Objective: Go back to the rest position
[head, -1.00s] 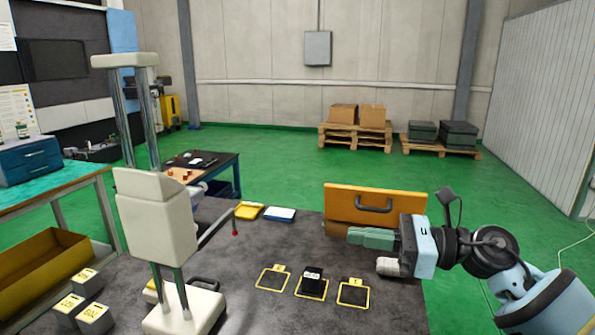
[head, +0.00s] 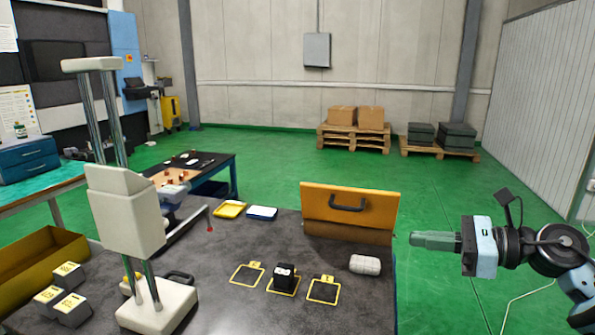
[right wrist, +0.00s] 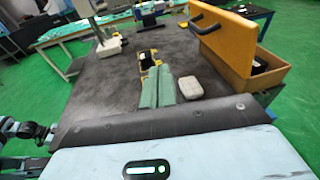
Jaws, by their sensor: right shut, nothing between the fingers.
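My right gripper (head: 414,239) is off the right side of the dark table (head: 225,285), over the green floor in the head view. Its green fingers are closed together with nothing between them. They also show in the right wrist view (right wrist: 158,88), pointing toward the table. My left gripper is not in view.
A yellow case (head: 375,212) with raised lid stands at the table's far right edge. A white block (head: 365,265) lies near it. A black block (head: 285,273) sits in the middle of three yellow-outlined squares. A white press-like stand (head: 125,210) rises at left. Floor (head: 460,300) around my right arm is clear.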

